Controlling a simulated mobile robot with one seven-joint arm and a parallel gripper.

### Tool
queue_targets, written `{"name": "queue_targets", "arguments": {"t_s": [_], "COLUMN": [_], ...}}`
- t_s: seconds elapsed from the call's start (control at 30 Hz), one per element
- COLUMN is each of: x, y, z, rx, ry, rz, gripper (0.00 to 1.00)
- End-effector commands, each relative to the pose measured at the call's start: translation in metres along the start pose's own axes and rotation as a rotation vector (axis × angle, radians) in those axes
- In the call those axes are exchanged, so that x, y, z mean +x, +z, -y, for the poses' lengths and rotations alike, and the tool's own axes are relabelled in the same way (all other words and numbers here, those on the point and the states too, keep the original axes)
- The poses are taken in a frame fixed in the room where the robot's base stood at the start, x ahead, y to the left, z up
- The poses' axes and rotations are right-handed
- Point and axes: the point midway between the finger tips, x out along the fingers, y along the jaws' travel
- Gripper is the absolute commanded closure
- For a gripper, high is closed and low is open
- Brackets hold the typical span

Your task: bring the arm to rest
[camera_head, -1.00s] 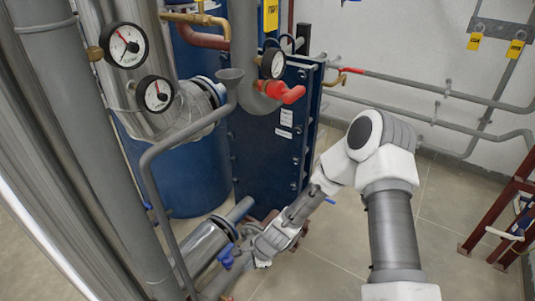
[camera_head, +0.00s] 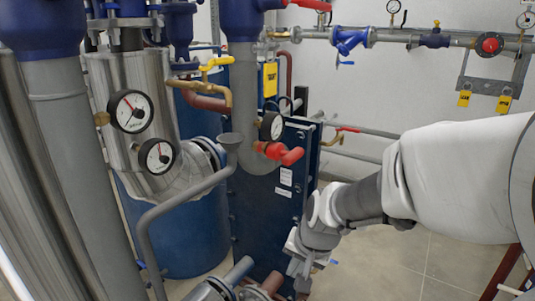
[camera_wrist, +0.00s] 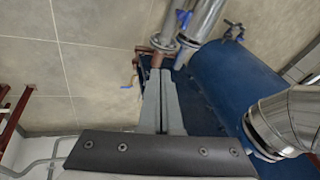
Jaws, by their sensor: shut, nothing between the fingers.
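My arm enters from the right edge of the head view and reaches left and down to my gripper (camera_head: 300,270). The gripper is beside the lower right edge of the dark blue plate exchanger (camera_head: 265,205). In the wrist view the two grey fingers (camera_wrist: 163,85) lie close together, shut with nothing between them. Whether the gripper touches the exchanger cannot be told from the head view.
Pressure gauges (camera_head: 131,111), a red-handled valve (camera_head: 285,153) and grey pipes stand left of my arm. A blue tank (camera_wrist: 235,75) and a shiny metal pipe (camera_wrist: 285,120) lie right of the fingers.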

Motion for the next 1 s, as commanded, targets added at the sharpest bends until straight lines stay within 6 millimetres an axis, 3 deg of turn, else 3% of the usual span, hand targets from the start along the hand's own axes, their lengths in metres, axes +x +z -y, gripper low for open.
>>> {"name": "queue_targets", "arguments": {"t_s": [0.1, 0.4, 0.77, 1.0], "x": [-0.039, -0.118, -0.175, -0.229], "y": [0.005, 0.033, 0.076, 0.062], "z": [-0.011, -0.048, -0.092, -0.077], "rx": [-0.086, -0.273, -0.424, -0.429], "ry": [0.02, 0.079, 0.133, 0.137], "rz": [-0.042, -0.118, -0.179, -0.174], "gripper": [1.0, 1.0, 1.0, 1.0]}}
